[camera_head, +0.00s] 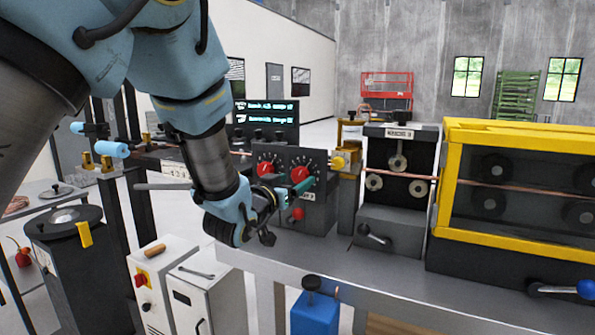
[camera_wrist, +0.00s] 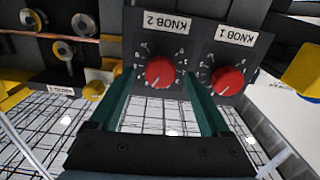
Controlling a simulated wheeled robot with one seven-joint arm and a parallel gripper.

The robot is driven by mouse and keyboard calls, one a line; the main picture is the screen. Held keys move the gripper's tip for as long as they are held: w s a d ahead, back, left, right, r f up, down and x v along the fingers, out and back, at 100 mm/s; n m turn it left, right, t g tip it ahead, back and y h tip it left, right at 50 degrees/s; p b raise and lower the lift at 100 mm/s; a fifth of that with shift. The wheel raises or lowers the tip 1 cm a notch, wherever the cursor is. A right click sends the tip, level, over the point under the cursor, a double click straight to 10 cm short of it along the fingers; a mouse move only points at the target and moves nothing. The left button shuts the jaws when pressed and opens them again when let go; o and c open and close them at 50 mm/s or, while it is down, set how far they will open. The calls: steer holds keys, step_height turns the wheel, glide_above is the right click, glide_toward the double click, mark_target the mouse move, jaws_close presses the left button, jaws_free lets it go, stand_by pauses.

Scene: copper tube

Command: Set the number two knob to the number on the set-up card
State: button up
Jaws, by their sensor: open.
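The number two knob is a red dial on a dark panel under a "KNOB 2" label, seen upside down in the wrist view (camera_wrist: 160,71). In the head view it is the right-hand red knob (camera_head: 301,174). My gripper (camera_wrist: 160,88) is open, its two green fingers on either side of and below this knob in the wrist view. Nothing is between the fingers except the view of the knob; I cannot tell contact. In the head view a green finger (camera_head: 301,187) shows just below the knob. Its pointer and scale are too small to read. I cannot identify the set-up card.
A second red knob (camera_wrist: 227,80), labelled "KNOB 1", is beside it. A roller unit (camera_head: 394,215) and a yellow-framed guard (camera_head: 500,239) stand to the right. A display (camera_head: 266,112) with small text is behind.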

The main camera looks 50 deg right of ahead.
steer(key=shift+p+x, duration=0.3)
steer(key=shift+x, duration=0.95)
steer(key=shift+c, duration=0.4)
jaws_close()
